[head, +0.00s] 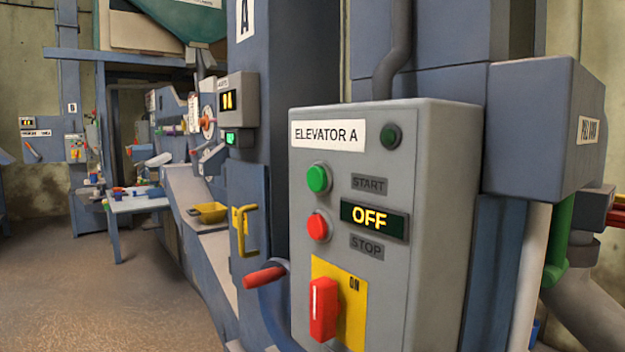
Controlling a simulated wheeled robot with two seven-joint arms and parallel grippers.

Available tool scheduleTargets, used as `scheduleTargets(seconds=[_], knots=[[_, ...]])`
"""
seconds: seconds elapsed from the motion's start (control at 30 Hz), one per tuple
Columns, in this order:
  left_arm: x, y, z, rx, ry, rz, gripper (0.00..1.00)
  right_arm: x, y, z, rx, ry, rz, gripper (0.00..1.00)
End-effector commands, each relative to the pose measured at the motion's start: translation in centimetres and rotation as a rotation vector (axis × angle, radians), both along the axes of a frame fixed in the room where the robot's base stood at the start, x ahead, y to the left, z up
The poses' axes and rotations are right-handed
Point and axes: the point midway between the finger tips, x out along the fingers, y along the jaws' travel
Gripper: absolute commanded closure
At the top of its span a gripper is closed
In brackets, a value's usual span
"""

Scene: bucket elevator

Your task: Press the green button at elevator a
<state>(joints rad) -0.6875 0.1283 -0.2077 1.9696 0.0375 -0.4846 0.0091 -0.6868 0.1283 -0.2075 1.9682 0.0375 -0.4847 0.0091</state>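The grey control box (430,210) labelled "ELEVATOR A" (329,134) stands close in front of me, right of the middle. Its round green button (318,179) is at the upper left, beside a "START" plate (369,185). A red button (318,227) sits below it, beside a "STOP" plate (367,247). The display (374,219) reads "OFF" in yellow. A dark green round lamp (391,136) is at the top right and looks unlit. A red rotary switch (323,309) on a yellow plate points up, near the word "ON". Neither gripper is in view.
A red-handled lever (264,277) and a yellow handle (244,231) stick out left of the box. A yellow scoop (209,213) lies on a ledge behind. A table (138,203) with small items stands farther back. The floor (90,290) at left is clear.

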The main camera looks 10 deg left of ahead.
Motion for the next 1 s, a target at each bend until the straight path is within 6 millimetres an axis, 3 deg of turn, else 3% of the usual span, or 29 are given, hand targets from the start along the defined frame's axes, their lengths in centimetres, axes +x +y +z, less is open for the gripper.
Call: scheduleTargets(seconds=[0.03, 0.17, 0.2, 1.0], knots=[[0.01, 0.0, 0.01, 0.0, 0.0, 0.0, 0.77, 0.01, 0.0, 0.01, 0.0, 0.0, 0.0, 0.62], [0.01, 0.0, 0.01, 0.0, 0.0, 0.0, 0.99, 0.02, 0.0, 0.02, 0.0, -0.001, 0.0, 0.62], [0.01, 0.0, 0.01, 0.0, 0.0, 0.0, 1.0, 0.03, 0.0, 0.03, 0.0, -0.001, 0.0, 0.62], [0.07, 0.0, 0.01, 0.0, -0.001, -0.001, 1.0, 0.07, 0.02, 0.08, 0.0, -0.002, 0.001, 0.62]])
